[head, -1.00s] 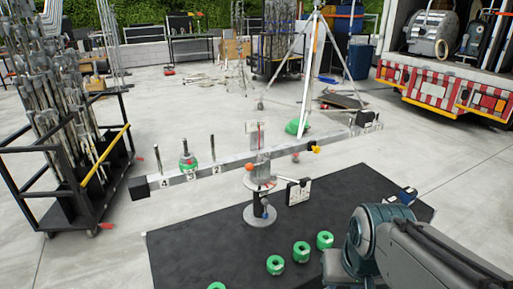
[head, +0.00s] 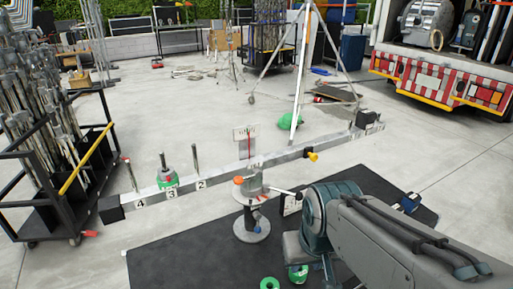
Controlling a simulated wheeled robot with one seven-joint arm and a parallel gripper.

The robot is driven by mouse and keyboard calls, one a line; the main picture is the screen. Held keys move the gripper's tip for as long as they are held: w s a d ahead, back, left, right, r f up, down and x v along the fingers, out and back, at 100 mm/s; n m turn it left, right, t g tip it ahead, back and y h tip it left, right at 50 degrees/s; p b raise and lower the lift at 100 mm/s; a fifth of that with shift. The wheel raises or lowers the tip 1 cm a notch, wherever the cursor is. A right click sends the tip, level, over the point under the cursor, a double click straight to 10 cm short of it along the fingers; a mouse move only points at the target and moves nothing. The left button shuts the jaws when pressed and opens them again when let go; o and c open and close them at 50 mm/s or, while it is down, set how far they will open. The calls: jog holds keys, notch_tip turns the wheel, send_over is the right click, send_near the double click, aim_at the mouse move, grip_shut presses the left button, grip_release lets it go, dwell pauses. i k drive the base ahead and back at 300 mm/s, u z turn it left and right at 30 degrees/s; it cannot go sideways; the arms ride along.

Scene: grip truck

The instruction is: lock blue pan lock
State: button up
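A short pedestal (head: 249,228) with a round base stands on the dark mat and carries a long beam (head: 225,172). My gripper (head: 308,268) is right of and nearer than the pedestal, apart from the blue part in the picture. My wrist partly hides it, and its opening is unclear.
Green rings (head: 269,284) lie on the dark mat (head: 180,258) in front of the pedestal; one is beside my gripper. A cart of poles (head: 45,165) stands left.

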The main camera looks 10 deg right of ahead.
aim_at(256, 214)
jog(key=k, duration=0.5)
jog(key=z, duration=1.6)
jog(key=i, duration=0.85)
jog(key=u, duration=2.3)
